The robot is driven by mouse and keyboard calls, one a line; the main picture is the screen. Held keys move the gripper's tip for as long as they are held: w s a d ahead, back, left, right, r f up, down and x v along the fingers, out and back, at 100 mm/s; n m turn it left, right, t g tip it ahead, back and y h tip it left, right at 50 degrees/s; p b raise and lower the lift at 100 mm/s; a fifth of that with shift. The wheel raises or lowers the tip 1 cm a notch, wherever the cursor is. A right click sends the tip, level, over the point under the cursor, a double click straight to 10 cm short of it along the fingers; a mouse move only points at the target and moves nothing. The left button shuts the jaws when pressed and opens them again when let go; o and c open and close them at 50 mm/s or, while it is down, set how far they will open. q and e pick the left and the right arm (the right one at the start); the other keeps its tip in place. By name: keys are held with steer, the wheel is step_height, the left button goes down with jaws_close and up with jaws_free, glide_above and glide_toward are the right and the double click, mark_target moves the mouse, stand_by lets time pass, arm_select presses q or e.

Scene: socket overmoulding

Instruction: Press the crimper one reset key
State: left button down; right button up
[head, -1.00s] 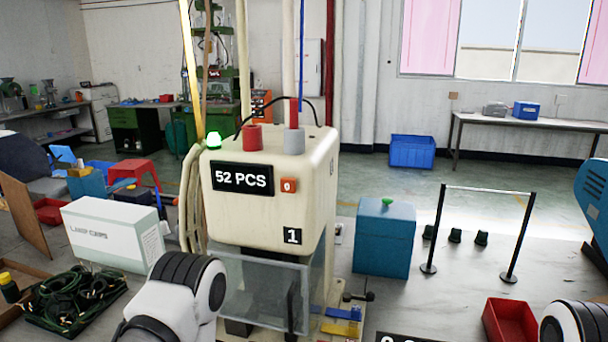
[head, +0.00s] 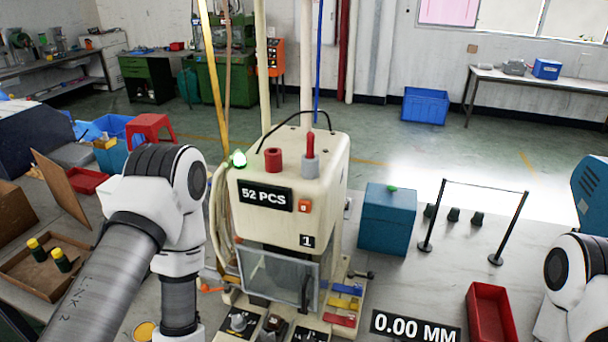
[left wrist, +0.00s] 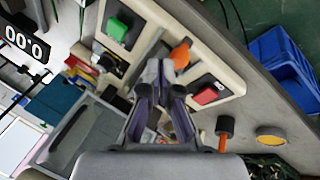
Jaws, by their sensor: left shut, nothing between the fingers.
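Crimper one (head: 275,222) is the cream machine marked 1, with a black "52 PCS" display. A small orange-red key (head: 305,205) with a white mark sits just right of that display, uncovered in the head view. My left arm stands left of the machine, its wrist reaching down past the lower frame edge. Its gripper shows only in the left wrist view (left wrist: 158,72), fingers closed together and empty, over a cream panel. A green button (left wrist: 117,28) and a red button (left wrist: 205,96) flank the fingertips there; an orange part (left wrist: 180,55) lies just beyond them. Contact cannot be told.
A clear guard (head: 280,275) hangs on the machine's front. A teal box (head: 388,220), a red bin (head: 490,312) and a "0.00 MM" display (head: 415,327) stand to its right. An orange-and-black tool (left wrist: 224,132) lies near the panel.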

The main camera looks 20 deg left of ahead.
mark_target(305, 206)
arm_select(q)
steer(key=w+d+r+n+t+h, duration=0.2)
steer(key=w+r+n+t, duration=0.1)
steer(key=w+r, duration=0.25)
steer(key=w+d+r+n+t+h, duration=0.2)
steer(key=w+r+n, duration=0.2)
steer(key=r, duration=0.3)
step_height(305, 206, up, 19)
steer(key=w+d+n+t+h, duration=0.1)
steer(key=d+n+t+h, duration=0.1)
steer(key=n+t+h, duration=0.2)
steer(key=n+h, duration=0.2)
steer(key=h, duration=0.1)
steer(key=shift+w+h, duration=0.2)
steer(key=shift+h, duration=0.1)
arm_select(e)
steer(key=shift+f, duration=0.45)
arm_select(q)
steer(key=shift+w, duration=0.15)
steer(key=w, duration=0.8)
steer(key=shift+w, duration=0.25)
